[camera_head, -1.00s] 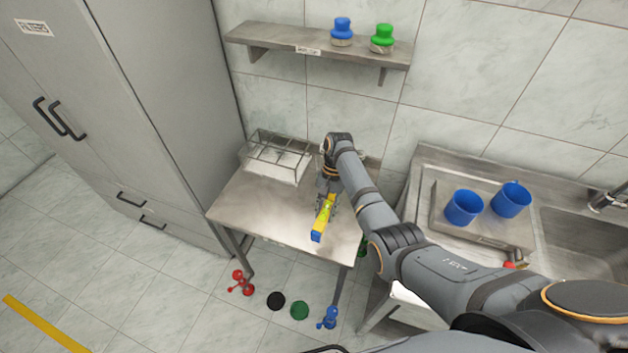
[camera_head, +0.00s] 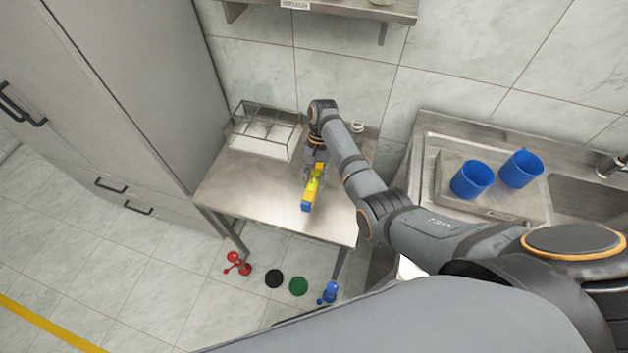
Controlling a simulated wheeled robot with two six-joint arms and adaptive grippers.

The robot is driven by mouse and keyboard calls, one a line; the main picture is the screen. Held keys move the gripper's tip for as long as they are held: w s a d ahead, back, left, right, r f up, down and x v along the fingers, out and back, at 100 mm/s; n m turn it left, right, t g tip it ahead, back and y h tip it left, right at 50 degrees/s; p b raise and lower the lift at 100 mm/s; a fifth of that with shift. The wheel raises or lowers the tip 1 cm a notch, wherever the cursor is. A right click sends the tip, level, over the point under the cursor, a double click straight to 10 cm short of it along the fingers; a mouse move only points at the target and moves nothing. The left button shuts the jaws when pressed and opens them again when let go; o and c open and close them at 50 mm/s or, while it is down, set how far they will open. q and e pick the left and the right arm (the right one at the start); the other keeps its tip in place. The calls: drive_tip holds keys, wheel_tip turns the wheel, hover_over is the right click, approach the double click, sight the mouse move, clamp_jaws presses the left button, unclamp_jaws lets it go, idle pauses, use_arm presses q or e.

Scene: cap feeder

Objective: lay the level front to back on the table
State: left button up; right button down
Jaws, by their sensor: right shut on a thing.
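The level (camera_head: 309,194) is a short yellow bar with a blue end and a greenish patch in its middle. It points from the back of the table toward the front edge, slightly slanted. My right gripper (camera_head: 315,178) is shut on it from above, near its far part, which the gripper partly hides. The level is at or just above the top of the steel table (camera_head: 250,190); I cannot tell whether it touches. My left gripper is not in view.
A clear-walled divided box (camera_head: 265,135) stands at the table's back left. A sink counter with a tray (camera_head: 490,208) and two blue cups (camera_head: 472,180) is at right. Red, black, green and blue items (camera_head: 299,286) lie on the floor. The table's left front is clear.

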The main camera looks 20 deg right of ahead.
drive_tip(key=shift+f+b, duration=0.55)
drive_tip(key=shift+f, duration=0.7)
wheel_tip(320, 180, down, 4)
drive_tip(key=shift+f+b, duration=0.1)
drive_tip(key=shift+b, duration=1.1)
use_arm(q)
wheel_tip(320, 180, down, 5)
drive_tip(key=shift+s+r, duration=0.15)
use_arm(e)
drive_tip(key=shift+f, duration=0.15)
drive_tip(key=shift+f, duration=0.2)
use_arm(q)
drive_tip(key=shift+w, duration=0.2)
use_arm(e)
drive_tip(key=shift+f, duration=0.3)
drive_tip(key=c, duration=1)
unclamp_jaws()
drive_tip(key=shift+s, duration=0.1)
